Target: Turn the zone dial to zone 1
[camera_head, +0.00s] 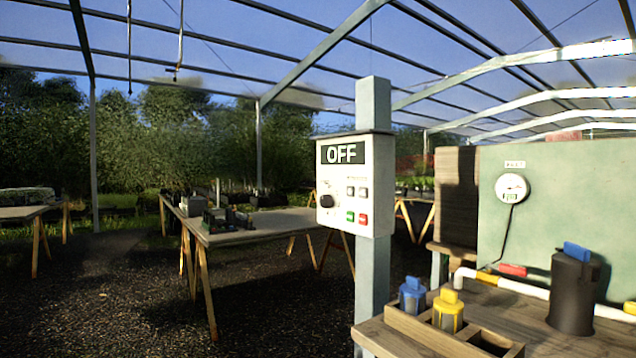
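A white control box (355,185) is mounted on a grey-green post right of the middle. Its display (342,153) reads OFF. A small round black dial (326,201) sits on the left of the box's face. The dial's pointer and zone marks are too small to read. Two pale buttons sit at the upper right of the face, with a green button (350,217) and a red button (363,219) below. My gripper is not in view, and nothing touches the box.
A wooden bench (560,314) at the lower right holds a compartmented tray with blue and yellow capped pieces, a dark canister (574,290) and a white pipe. A trestle table (262,230) stands behind, left of the post. Gravel floor (110,300) at the left front is clear.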

